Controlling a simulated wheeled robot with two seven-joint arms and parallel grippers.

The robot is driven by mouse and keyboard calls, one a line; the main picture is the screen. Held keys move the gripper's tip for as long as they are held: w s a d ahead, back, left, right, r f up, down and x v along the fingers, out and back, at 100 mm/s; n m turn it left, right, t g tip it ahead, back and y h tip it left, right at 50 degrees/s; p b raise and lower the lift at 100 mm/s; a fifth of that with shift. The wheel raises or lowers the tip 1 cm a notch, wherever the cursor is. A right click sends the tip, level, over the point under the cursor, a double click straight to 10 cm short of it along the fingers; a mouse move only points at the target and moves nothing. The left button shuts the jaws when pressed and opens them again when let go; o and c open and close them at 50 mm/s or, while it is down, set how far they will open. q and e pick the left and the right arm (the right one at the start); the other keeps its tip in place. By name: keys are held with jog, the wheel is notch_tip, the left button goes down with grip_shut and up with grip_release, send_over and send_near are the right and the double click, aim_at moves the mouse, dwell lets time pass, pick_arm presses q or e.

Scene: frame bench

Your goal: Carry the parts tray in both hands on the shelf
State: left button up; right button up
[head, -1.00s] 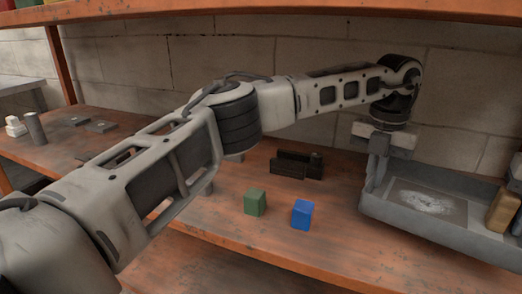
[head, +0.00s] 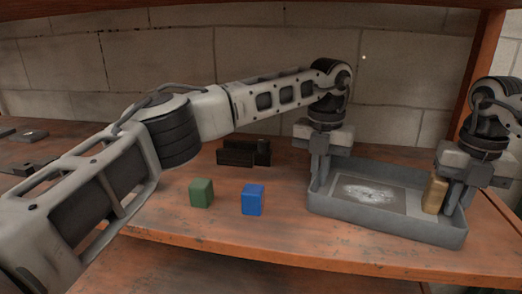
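The grey parts tray (head: 385,228) is at the right of the head view, level, low over the orange shelf; I cannot tell if it touches the shelf. A flat grey plate with a pale speckled patch (head: 368,192) and an upright brass-coloured block (head: 434,196) are in it. My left gripper (head: 318,180) points down at the tray's left wall, its fingers close together on that wall. My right gripper (head: 454,205) points down at the right wall beside the brass block, and its fingers appear closed on the wall. The fingertips are partly hidden.
A green cube (head: 201,193) and a blue cube (head: 253,200) stand left of the tray. Dark blocks (head: 240,154) lie behind them near the brick wall. An orange post (head: 486,60) rises behind my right arm. The shelf's front edge (head: 300,256) runs close before the tray.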

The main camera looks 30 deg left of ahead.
pick_arm(q)
jog(key=o, duration=0.4)
jog(key=shift+r, duration=0.1)
jog(key=shift+c, duration=0.2)
pick_arm(e)
jog(key=o, duration=0.4)
jog(key=shift+r, duration=0.1)
jog(key=shift+c, duration=0.2)
pick_arm(q)
notch_tip(320, 180, up, 7)
jog(key=shift+r, duration=0.25)
pick_arm(e)
jog(key=shift+r, duration=0.4)
notch_tip(320, 180, up, 7)
jog(key=shift+f, duration=0.15)
